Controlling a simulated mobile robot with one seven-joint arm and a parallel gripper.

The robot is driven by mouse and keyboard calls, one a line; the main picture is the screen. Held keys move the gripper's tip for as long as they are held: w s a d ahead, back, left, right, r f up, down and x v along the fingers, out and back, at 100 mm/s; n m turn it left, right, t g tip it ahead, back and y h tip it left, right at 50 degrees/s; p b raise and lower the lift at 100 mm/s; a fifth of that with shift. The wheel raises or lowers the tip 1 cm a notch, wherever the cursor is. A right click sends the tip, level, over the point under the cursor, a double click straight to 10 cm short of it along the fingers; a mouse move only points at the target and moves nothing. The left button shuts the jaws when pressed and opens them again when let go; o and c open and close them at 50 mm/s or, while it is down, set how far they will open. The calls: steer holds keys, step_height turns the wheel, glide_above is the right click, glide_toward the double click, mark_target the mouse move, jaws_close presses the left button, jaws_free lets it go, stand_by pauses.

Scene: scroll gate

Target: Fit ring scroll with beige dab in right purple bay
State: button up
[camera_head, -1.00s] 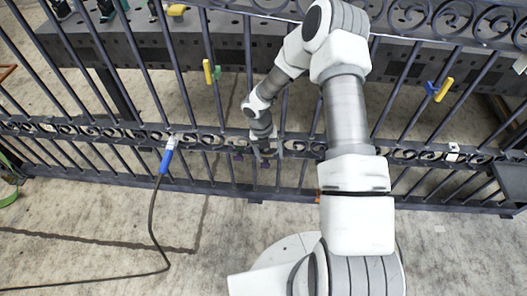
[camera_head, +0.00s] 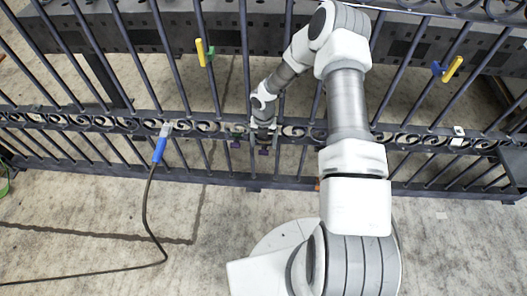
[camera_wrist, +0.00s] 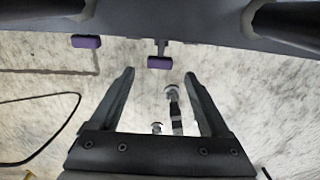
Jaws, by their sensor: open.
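My gripper (camera_wrist: 159,76) is open, its two dark fingers apart, with nothing seen held between them. In the head view my gripper (camera_head: 263,139) is small, at the gate's scroll band. Two purple pieces hang at the gate: the left purple piece (camera_wrist: 86,41) and the right purple piece (camera_wrist: 159,62). The right one lies just beyond my fingertips, between their lines. The left purple piece also shows in the head view (camera_head: 236,143). I cannot make out a ring scroll with a beige dab in either view.
The dark gate (camera_head: 220,179) spans the width, with bars and a scroll band. A blue-handled tool (camera_head: 160,150) with a cable is at left. Yellow handles (camera_head: 201,53) (camera_head: 452,69) are on bars. The concrete floor in front is mostly clear.

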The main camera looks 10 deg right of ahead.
mark_target(263, 151)
steer(key=shift+f+b, duration=0.5)
steer(key=shift+f, duration=1.75)
steer(key=shift+c, duration=0.2)
jaws_close()
